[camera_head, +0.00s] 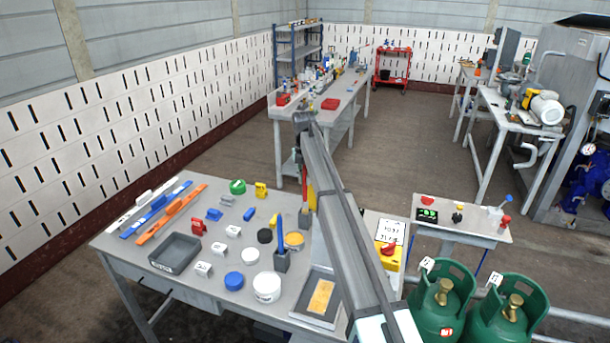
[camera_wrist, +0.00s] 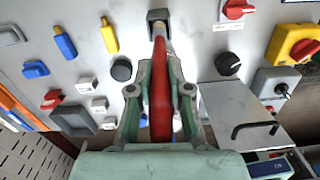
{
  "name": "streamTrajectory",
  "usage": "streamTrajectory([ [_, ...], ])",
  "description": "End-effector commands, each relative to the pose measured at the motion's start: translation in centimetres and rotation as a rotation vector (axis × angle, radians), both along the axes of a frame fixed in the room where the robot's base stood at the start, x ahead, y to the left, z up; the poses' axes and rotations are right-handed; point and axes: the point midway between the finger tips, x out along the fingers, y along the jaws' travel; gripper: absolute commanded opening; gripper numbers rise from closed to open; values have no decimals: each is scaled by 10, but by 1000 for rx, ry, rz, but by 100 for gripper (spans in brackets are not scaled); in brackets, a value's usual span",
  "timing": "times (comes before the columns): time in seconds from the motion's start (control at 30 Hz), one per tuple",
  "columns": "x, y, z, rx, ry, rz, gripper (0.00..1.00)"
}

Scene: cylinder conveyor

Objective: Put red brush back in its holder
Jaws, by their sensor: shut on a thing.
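My gripper (camera_wrist: 160,92) is shut on the red brush (camera_wrist: 160,66), with one finger on each side of it. The brush's pale end points up the wrist view toward a dark square holder (camera_wrist: 157,15); I cannot tell whether the end is inside it or just over it. In the head view, a narrow red part of the brush (camera_head: 305,170) shows at the left edge of my arm, which hides the fingers. A blue brush (camera_head: 281,232) stands upright in a grey holder (camera_head: 282,262) on the table.
The table (camera_head: 225,285) holds a dark grey tray (camera_head: 178,252), a white round tub (camera_head: 266,287), an orange-topped round piece (camera_head: 293,239) and several small coloured blocks and switches. Green gas cylinders (camera_head: 440,310) stand at the lower right.

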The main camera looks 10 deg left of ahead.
Motion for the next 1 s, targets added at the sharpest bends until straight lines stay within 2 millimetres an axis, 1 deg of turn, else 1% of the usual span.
streamTrajectory([
  [0.03, 0, 0, -5, 0, 0, 0, 0],
  [0.3, 0, 0, -25, -1, 1, 0, 0],
  [0.6, 0, 0, -43, 0, 0, 0, 0],
  [0.77, 0, 0, -48, 0, 0, 0, 0],
  [1.0, 0, 0, -48, 0, 0, 0, 0],
])
